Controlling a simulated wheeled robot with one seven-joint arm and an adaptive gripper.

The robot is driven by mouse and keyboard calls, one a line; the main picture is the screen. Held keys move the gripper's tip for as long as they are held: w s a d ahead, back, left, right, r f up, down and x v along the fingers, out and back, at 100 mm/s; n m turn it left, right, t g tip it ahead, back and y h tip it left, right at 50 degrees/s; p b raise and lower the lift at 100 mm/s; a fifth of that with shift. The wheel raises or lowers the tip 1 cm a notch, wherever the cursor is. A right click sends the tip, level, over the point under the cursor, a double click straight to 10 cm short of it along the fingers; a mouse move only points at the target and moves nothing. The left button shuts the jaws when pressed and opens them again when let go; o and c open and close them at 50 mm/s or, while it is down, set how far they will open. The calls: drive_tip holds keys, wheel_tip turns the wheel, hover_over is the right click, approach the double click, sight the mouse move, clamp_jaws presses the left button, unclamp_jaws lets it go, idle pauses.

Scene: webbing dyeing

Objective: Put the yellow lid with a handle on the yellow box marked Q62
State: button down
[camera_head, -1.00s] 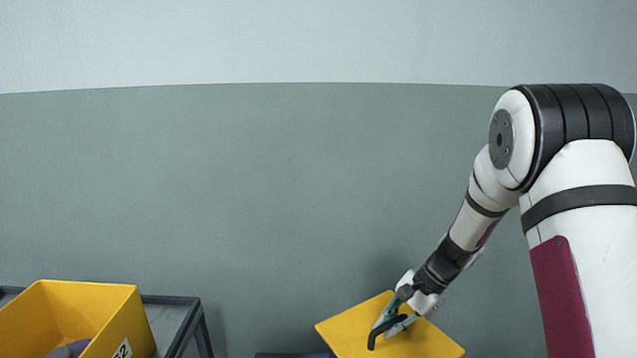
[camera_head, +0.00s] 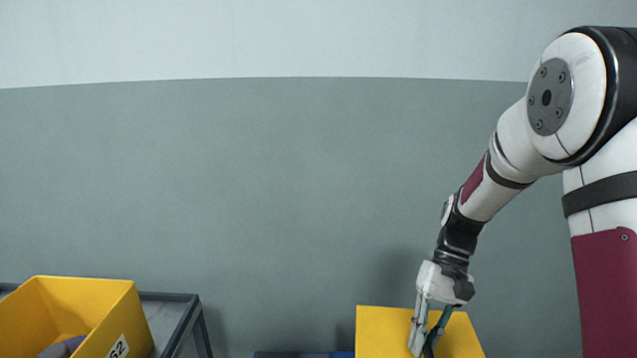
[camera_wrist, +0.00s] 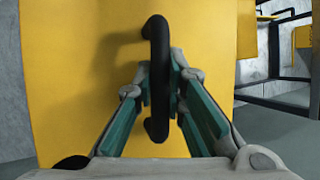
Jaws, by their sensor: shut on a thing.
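The yellow lid (camera_head: 383,332) is a flat panel at the lower right of the head view, its lower part cut off by the frame. It fills much of the wrist view (camera_wrist: 70,60). Its black handle (camera_wrist: 160,80) stands between my fingers. My gripper (camera_head: 424,345) is shut on that handle; the wrist view shows both fingers (camera_wrist: 160,88) on either side of it. The yellow box (camera_head: 100,312) is at the lower left of the head view, open at the top. Its white label shows "62", with the rest cut off. My gripper and lid are well to the right of it.
The box stands on a grey-framed table or cart (camera_head: 173,318). A grey-purple item (camera_head: 63,347) lies inside the box. A dark blue edge (camera_head: 300,354) shows at the bottom middle. A plain wall is behind, and the space between box and lid looks clear.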

sight(429, 345)
wheel_tip(429, 345, up, 3)
drive_tip(key=p, duration=0.4)
drive_tip(key=shift+s, duration=0.15)
drive_tip(key=r+p, duration=0.1)
drive_tip(key=p, duration=0.1)
drive_tip(key=r+p, duration=0.1)
drive_tip(key=p, duration=0.2)
drive_tip(key=shift+s+r, duration=0.2)
drive_tip(key=shift+s, duration=0.05)
drive_tip(key=r+p, duration=0.1)
drive_tip(key=p, duration=0.1)
drive_tip(key=s+r+p, duration=0.1)
drive_tip(key=p, duration=0.1)
drive_tip(key=s+r+p, duration=0.1)
drive_tip(key=p, duration=0.2)
drive_tip(key=shift+r, duration=0.15)
